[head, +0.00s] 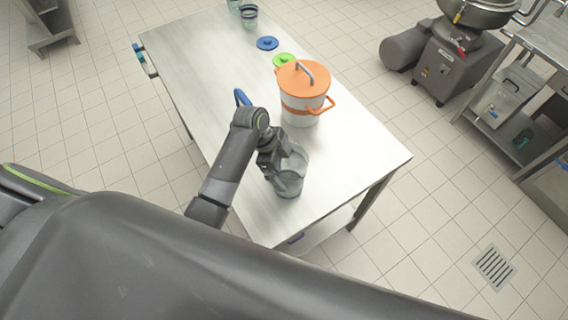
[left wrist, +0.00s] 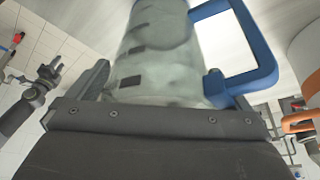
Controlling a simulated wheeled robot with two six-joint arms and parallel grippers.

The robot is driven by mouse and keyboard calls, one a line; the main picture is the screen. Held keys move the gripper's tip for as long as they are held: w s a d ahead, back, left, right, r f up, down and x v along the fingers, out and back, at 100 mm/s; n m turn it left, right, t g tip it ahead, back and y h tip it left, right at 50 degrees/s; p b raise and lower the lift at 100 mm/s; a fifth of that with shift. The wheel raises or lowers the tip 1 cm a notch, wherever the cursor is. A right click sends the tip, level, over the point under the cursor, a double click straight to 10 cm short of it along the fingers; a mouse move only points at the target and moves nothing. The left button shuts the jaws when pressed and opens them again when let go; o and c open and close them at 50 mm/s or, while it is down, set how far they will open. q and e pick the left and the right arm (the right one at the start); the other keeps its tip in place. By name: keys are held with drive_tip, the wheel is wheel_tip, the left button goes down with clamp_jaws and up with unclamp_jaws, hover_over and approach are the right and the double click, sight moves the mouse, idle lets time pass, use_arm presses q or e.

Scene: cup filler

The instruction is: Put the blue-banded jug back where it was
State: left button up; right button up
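A clear jug with a blue handle fills the middle of the left wrist view (left wrist: 158,55), with dark marks on its side. My left gripper (head: 277,168) is shut around it; a dark finger shows beside the jug in the left wrist view. In the head view a clear vessel (head: 290,182) is at the gripper, over the near end of the table. A blue handle (head: 242,97) shows behind my left wrist; I cannot tell whether it is the same jug's. The jug's band is not clear. My right gripper (left wrist: 52,68) appears small and open in the left wrist view.
A white pot (head: 302,112) with an orange lid stands on the metal table (head: 190,60). A green lid (head: 285,60), a blue lid (head: 267,43) and clear cups (head: 249,17) are farther off. The table's near right area is clear.

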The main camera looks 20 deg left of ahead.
use_arm(q)
drive_tip(key=shift+a+r, duration=0.15)
drive_tip(key=shift+r, duration=0.2)
drive_tip(key=b+v, duration=0.2)
drive_tip(key=v, duration=0.7)
drive_tip(key=shift+b, duration=0.4)
drive_tip(key=shift+p+v, duration=0.75)
drive_tip(key=shift+v, duration=0.5)
use_arm(e)
drive_tip(key=shift+w+f, duration=0.45)
drive_tip(key=shift+f, duration=0.15)
drive_tip(key=shift+a, duration=0.1)
